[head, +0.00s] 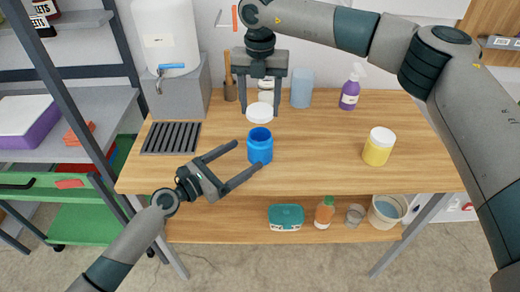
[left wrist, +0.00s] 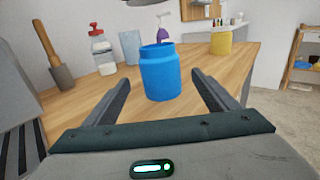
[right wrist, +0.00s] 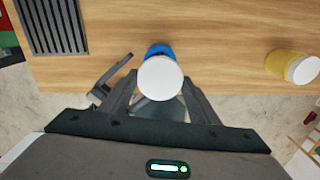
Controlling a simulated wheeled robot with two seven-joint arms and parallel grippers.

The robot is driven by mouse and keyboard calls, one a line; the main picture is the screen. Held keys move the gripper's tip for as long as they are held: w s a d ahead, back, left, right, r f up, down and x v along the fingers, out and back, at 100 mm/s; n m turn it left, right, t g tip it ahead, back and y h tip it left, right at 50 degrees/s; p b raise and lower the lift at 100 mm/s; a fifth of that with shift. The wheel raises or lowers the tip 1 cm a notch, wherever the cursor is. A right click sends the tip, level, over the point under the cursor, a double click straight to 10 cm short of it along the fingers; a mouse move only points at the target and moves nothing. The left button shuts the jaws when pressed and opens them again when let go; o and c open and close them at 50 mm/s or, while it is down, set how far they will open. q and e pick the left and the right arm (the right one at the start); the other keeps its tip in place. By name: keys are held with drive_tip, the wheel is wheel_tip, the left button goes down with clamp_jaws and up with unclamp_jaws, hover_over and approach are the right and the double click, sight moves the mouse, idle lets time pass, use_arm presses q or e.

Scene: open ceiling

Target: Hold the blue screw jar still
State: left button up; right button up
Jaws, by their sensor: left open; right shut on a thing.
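The blue screw jar (head: 260,148) stands upright on the wooden table, its top open and without a lid. It also shows in the left wrist view (left wrist: 160,75). My left gripper (head: 248,154) is open, with its fingers reaching toward the jar from the lower left. In the left wrist view the jar stands between the finger lines, with a gap on each side. My right gripper (head: 260,115) points down, shut on a round white lid (head: 260,112) held above and slightly behind the jar. In the right wrist view the lid (right wrist: 160,78) hides most of the jar.
A yellow jar with a white lid (head: 379,147) stands to the right. A dark drain grid (head: 171,138) and a water dispenser (head: 170,40) are at left. A purple pump bottle (head: 350,92) and a blue cup (head: 302,89) stand at the back.

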sight(251, 152)
use_arm(q)
drive_tip(key=shift+x, duration=3.45)
drive_tip(key=shift+c, duration=0.6)
drive_tip(key=c, duration=1.5)
use_arm(e)
drive_tip(key=shift+f, duration=2.45)
